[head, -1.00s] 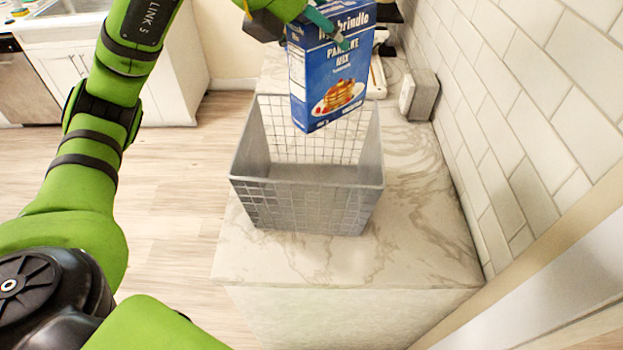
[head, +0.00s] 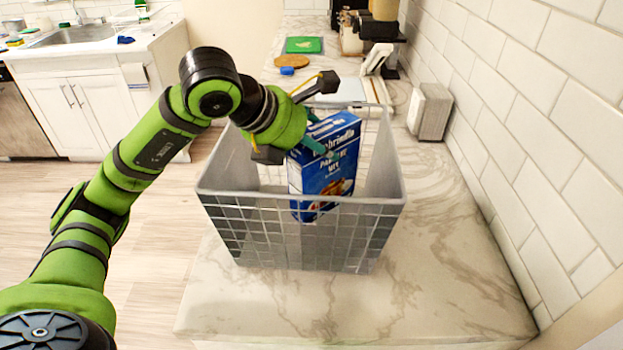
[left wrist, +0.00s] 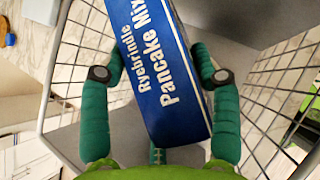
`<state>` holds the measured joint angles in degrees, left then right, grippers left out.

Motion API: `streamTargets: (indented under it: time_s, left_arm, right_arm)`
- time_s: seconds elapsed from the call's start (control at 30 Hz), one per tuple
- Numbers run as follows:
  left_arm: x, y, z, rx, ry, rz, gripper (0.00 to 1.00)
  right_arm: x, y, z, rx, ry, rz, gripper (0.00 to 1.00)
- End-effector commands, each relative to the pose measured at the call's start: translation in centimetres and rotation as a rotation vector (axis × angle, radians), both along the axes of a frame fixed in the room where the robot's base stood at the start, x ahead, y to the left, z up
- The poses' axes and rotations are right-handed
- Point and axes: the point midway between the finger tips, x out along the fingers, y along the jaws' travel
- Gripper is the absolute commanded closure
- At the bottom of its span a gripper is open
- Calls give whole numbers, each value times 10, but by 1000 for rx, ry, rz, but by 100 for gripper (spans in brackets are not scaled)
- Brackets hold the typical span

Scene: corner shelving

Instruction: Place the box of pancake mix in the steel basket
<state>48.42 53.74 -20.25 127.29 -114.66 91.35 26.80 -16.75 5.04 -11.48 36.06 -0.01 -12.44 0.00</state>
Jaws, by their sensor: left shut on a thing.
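The blue box of pancake mix (head: 322,160) is upright and slightly tilted, with its lower part inside the steel basket (head: 300,235) and its top near or above the rim. My left gripper (head: 322,143) is shut on the upper part of the box. In the left wrist view the box (left wrist: 165,70) lies between the two green fingers (left wrist: 160,75), with grey basket mesh on both sides. Whether the box's bottom touches the basket floor is hidden by the front wall. My right gripper is not in view.
The basket stands on a marble counter (head: 440,290) beside a white tiled wall (head: 540,140). A grey box-shaped object (head: 430,112) stands by the wall. Behind are a green board (head: 304,45), a round wooden board (head: 292,61) and a coffee machine (head: 381,35).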

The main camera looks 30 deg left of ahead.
Motion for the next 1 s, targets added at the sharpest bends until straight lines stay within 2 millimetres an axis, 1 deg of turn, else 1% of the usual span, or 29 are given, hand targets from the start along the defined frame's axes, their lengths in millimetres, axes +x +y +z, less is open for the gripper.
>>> streamTargets:
  time_s: [0.03,0.17,0.3,0.43,0.53,0.77,0.9,0.93,0.97,1.0]
  left_arm:
    - [-1,1,-6,1,2,1,60]
    - [0,0,-15,0,1,1,60]
    - [-1,0,-34,1,5,1,60]
    - [0,0,-50,0,2,1,60]
    - [0,0,-54,0,0,0,60]
    - [0,0,-54,0,-2,1,60]
    - [0,0,-59,0,-1,1,60]
    - [0,0,-57,0,-1,1,26]
    - [0,0,-57,0,-1,1,14]
    - [0,0,-57,0,-1,1,14]
  right_arm:
    - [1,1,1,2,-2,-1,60]
    - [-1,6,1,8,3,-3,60]
    - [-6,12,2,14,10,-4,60]
    - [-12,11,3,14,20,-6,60]
    - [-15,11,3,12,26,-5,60]
    - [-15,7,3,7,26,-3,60]
    - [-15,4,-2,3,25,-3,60]
    - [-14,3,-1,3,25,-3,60]
    - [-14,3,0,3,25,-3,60]
    - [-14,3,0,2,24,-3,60]
